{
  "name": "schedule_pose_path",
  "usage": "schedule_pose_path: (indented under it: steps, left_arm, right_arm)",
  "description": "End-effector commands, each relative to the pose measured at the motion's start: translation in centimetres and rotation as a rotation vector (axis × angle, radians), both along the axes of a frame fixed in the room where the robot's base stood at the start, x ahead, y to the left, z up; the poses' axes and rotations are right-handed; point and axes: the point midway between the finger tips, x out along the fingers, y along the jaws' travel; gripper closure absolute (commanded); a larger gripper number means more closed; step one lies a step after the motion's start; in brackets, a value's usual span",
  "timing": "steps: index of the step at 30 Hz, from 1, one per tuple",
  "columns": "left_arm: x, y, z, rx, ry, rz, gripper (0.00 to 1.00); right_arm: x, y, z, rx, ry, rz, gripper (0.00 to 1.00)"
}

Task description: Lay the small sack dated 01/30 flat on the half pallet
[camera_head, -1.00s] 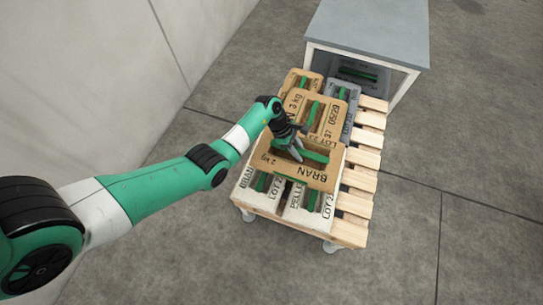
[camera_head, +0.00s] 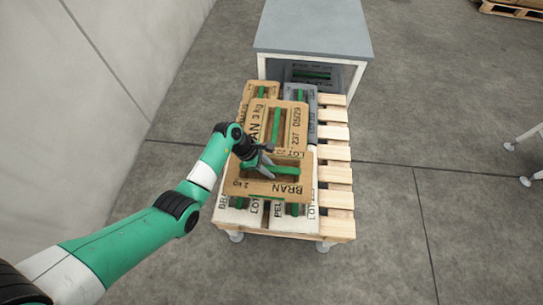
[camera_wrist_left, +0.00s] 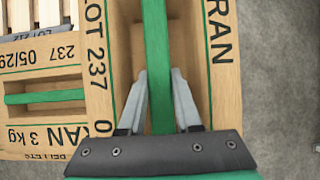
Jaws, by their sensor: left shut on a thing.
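My left gripper (camera_head: 268,164) is shut on the green handle bar of a brown BRAN sack marked 2 kg (camera_head: 250,187). This sack lies flat-side up over the front of the stack; whether it touches the sacks below I cannot tell. In the left wrist view, the gripper's fingers (camera_wrist_left: 160,90) straddle the green bar, and the sack (camera_wrist_left: 226,75) shows LOT 237. Its date is mostly hidden, with only a leading 0 visible. The wooden half pallet (camera_head: 338,173) stands beneath the stack, its right-hand slats bare. My right gripper is not in view.
Another brown BRAN sack, 3 kg, dated 05/29 (camera_head: 258,130), lies behind the held one. White sacks (camera_head: 240,216) lie at the pallet's front, a grey sack (camera_head: 312,103) at its back. A grey-topped table (camera_head: 315,28) stands behind.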

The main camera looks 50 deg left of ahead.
Motion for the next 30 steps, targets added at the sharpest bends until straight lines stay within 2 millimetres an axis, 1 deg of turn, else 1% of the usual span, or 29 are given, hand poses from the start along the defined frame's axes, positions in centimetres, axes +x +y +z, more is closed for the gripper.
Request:
schedule_pose_path:
  steps: [2, 5, 6, 9, 12, 15, 23, 26, 27, 30]
  left_arm:
    - [-1.2, -1.0, -0.4, 0.000, -0.011, -0.001, 1.00]
    - [-3.0, -2.2, -1.5, 0.000, -0.009, -0.002, 1.00]
    - [-3.4, -2.4, -2.6, -0.001, -0.009, -0.001, 1.00]
    - [-4.5, -3.2, -4.3, -0.001, -0.008, 0.000, 1.00]
    - [-5.4, -3.7, -5.4, 0.000, -0.010, 0.001, 1.00]
    - [-5.8, -4.0, -6.0, 0.000, -0.011, 0.001, 1.00]
    - [-6.2, -4.3, -6.5, 0.000, -0.011, 0.000, 1.00]
    - [-6.8, -4.7, -7.5, 0.000, -0.011, 0.000, 1.00]
    - [-6.7, -4.6, -8.5, 0.000, -0.011, 0.001, 1.00]
    - [-6.7, -4.6, -10.0, 0.001, -0.010, -0.001, 1.00]
  right_arm:
    - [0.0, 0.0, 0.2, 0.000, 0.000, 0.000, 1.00]
    - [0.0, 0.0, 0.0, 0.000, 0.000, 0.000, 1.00]
    - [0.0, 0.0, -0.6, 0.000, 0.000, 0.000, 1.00]
    - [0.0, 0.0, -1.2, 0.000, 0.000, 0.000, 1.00]
    - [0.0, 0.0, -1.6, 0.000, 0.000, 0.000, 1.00]
    - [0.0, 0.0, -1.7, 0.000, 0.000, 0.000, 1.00]
    - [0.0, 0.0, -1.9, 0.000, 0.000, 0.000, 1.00]
    - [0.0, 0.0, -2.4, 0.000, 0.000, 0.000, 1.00]
    - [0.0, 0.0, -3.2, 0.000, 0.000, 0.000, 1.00]
    - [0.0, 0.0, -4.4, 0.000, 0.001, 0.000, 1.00]
